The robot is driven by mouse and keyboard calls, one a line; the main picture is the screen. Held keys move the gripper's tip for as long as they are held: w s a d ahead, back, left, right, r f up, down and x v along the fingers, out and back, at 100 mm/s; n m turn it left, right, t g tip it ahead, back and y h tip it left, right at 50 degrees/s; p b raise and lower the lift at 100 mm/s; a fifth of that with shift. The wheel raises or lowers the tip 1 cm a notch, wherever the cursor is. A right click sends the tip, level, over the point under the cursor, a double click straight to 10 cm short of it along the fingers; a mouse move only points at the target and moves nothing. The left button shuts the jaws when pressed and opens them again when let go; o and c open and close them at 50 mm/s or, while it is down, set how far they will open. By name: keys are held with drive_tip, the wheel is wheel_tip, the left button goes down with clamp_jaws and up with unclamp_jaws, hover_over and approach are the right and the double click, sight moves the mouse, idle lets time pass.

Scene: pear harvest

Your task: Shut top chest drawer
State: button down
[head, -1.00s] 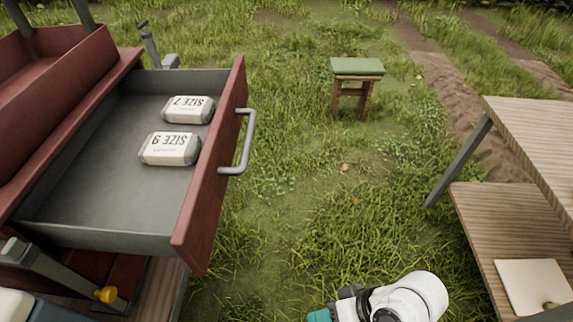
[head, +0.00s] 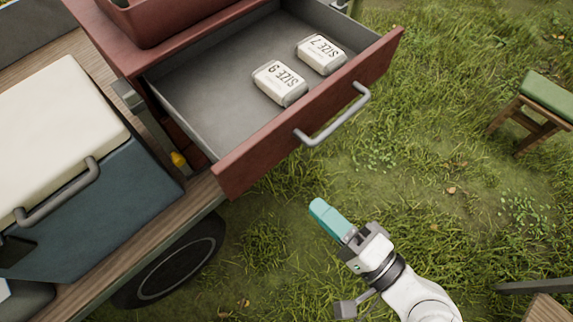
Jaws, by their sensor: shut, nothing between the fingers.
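The red chest's top drawer (head: 308,120) stands pulled open, with a grey bar handle (head: 336,117) on its front. Two white packs lie inside, one marked SIZE 7 (head: 321,54) and one marked SIZE 9 (head: 279,83). My gripper (head: 324,212), with teal fingers, is shut and empty. In the picture it is below the handle, apart from the drawer front, over the grass.
A blue cool box with a cream lid (head: 60,140) stands on the wooden cart bed (head: 190,205) left of the drawer. A cart wheel (head: 172,262) is below. A green-topped stool (head: 545,100) stands at right. Grass in front of the drawer is clear.

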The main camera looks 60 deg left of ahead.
sight(267, 161)
drive_tip(key=p+x, duration=0.2)
drive_tip(key=x, duration=0.9)
drive_tip(key=b+x, duration=0.4)
drive_tip(key=x, duration=2.1)
drive_tip(key=shift+a, duration=0.25)
drive_tip(key=shift+a+r+b, duration=0.1)
drive_tip(key=shift+a+b, duration=0.3)
drive_tip(key=shift+a, duration=0.15)
drive_tip(key=shift+r, duration=0.2)
